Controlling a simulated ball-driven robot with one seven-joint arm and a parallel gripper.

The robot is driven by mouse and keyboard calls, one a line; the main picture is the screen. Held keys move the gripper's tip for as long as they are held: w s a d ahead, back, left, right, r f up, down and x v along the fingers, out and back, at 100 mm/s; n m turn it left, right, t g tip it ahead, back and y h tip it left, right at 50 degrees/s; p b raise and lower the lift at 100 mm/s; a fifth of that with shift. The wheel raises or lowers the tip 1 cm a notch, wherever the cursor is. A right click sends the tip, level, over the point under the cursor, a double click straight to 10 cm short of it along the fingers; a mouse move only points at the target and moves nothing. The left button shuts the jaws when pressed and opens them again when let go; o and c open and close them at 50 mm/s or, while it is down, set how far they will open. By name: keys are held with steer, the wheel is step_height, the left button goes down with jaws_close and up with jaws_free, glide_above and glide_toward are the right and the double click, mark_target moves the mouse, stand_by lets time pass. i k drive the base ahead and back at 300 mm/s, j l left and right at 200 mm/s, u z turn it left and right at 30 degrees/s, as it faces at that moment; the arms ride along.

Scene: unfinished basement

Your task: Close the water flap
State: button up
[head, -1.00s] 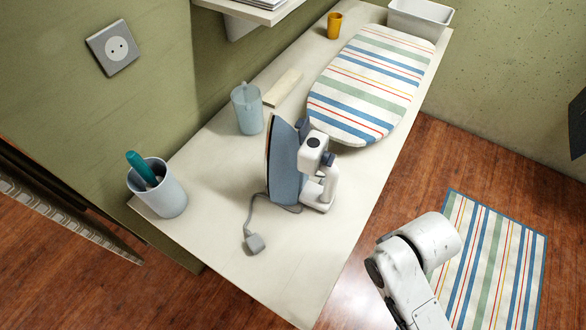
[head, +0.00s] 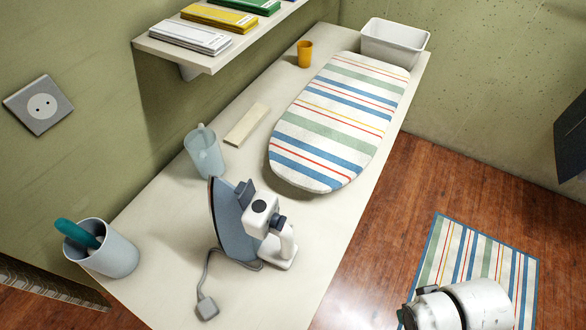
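The iron (head: 232,228) stands upright on its heel on the white worktop (head: 190,265), its blue-grey soleplate side facing left. Its white handle (head: 285,245) is on the right. A small blue-grey piece (head: 245,192) sticks up near the iron's top and looks like the water flap, tilted away from the body. It is too small to be sure how far it stands open. My gripper is not in view; only white links of my arm show at the bottom right, over the floor and apart from the iron.
A grey cord and plug (head: 207,308) lie before the iron. A clear jug (head: 203,155) and a cup with a teal-handled tool (head: 108,255) stand to its left. The striped ironing board (head: 335,115) lies behind. A shelf (head: 165,48) overhangs the worktop.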

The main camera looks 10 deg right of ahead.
mark_target(245, 192)
steer(key=j+z, duration=0.2)
steer(key=j, duration=0.2)
steer(key=k+j+z, duration=0.2)
steer(key=j, duration=0.2)
steer(key=j+z, duration=0.2)
steer(key=j, duration=0.25)
steer(key=k+j+z, duration=0.15)
steer(key=j, duration=0.2)
steer(key=i+j, duration=0.15)
steer(key=j, duration=0.2)
steer(key=i+j, duration=0.15)
steer(key=j, duration=0.25)
steer(key=i+j, duration=0.2)
steer(key=j, duration=0.15)
steer(key=k, duration=1)
steer(key=i+z, duration=0.25)
steer(key=i, duration=0.15)
steer(key=i+z, duration=0.25)
steer(key=i, duration=0.1)
